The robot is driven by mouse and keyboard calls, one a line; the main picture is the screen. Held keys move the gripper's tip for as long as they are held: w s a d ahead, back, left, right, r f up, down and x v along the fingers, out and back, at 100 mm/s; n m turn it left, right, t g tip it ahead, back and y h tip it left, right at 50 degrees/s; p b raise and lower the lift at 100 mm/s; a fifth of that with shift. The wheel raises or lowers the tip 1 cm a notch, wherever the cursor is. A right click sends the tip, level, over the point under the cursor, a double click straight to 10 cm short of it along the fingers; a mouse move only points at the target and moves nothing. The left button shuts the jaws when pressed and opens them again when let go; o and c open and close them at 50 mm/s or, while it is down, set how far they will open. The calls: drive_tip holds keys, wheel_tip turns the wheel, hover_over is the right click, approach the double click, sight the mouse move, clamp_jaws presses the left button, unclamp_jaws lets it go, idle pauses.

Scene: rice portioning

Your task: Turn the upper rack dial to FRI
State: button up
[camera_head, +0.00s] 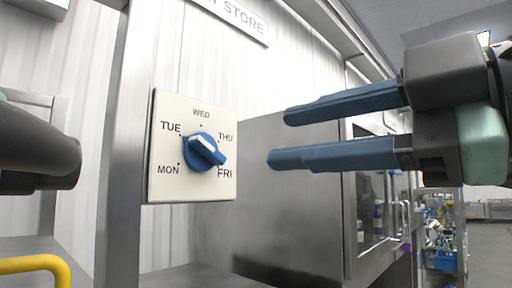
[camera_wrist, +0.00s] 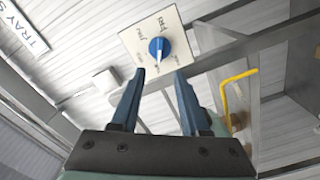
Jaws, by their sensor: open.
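The dial is a white square plate (camera_head: 165,188) with a round blue knob (camera_head: 203,151) and a raised bar with a white stripe. MON, TUE, WED, THU and FRI run clockwise around it. The bar slants from the TUE side at upper left to between THU and FRI at lower right; I cannot tell for sure which end is the pointer. My gripper (camera_head: 278,137) is open and empty, its blue fingers to the right of the plate, apart from it. In the wrist view the knob (camera_wrist: 158,47) lies just beyond the gap between the fingertips (camera_wrist: 159,72).
The plate is by a grey metal post (camera_head: 122,150). A steel cabinet (camera_head: 290,215) with a glass door stands behind and below my fingers. A yellow rail (camera_head: 40,264) is at lower left and also shows in the wrist view (camera_wrist: 226,95). A sign (camera_head: 235,18) hangs above.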

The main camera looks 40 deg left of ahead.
sight(211, 148)
drive_tip(key=a, duration=0.8)
drive_tip(key=w+a, duration=0.1)
drive_tip(key=a, duration=0.3)
drive_tip(key=shift+b, duration=0.3)
clamp_jaws()
